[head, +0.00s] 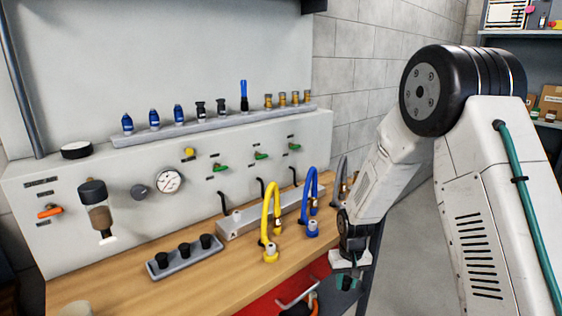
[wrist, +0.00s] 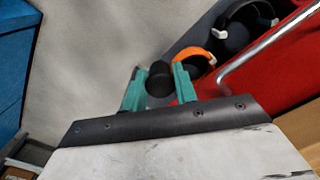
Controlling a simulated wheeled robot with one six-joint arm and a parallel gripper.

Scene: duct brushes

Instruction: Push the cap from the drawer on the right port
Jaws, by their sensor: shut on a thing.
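My gripper (head: 346,280) is low at the bench's front right corner, by the open drawer. In the wrist view its two teal fingers (wrist: 160,84) are closed on a small black cap (wrist: 158,72). The cap sits between the fingertips, beside the drawer (wrist: 192,42). A grey manifold (head: 240,224) stands on the bench with black levers and yellow, blue and grey hoses. My arm hides part of its right end, so I cannot clearly see the right port. In the head view I cannot make out the held cap.
The drawer's red front and metal handle (wrist: 262,45) are close to the gripper's right. An orange ring (wrist: 195,55) and black parts lie in the drawer. A grey rack (head: 183,260) with black pieces stands on the bench. The yellow hose (head: 268,225) and blue hose (head: 309,205) arch upward.

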